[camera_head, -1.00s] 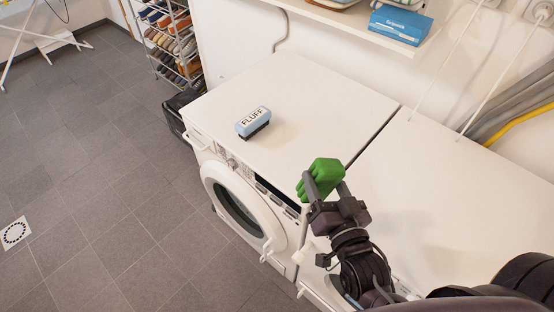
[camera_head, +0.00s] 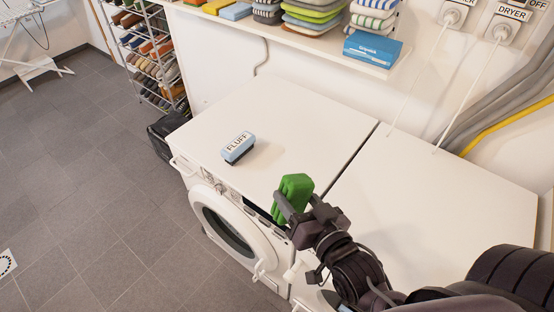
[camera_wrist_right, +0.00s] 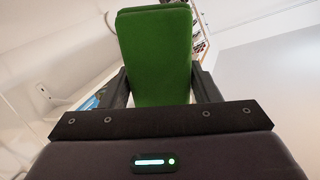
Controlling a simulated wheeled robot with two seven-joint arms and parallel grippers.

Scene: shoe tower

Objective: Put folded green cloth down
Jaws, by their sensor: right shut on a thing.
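The folded green cloth (camera_head: 293,192) is held upright between the fingers of my right gripper (camera_head: 296,210). It is above the front edge of the white washing machine top (camera_head: 290,120), near the seam with the machine to the right. In the right wrist view the cloth (camera_wrist_right: 155,55) stands between the two dark fingers of my right gripper (camera_wrist_right: 160,90), which is shut on it. Whether the cloth touches any surface is hard to tell, but it appears raised. My left gripper is not in view.
A blue FLUFF box (camera_head: 238,147) sits on the washer top, left of the cloth. Most of that top is clear. The second white top (camera_head: 440,195) is bare. A wall shelf (camera_head: 300,42) holds folded cloths and a blue box (camera_head: 372,48). A shoe rack (camera_head: 150,60) stands at back left.

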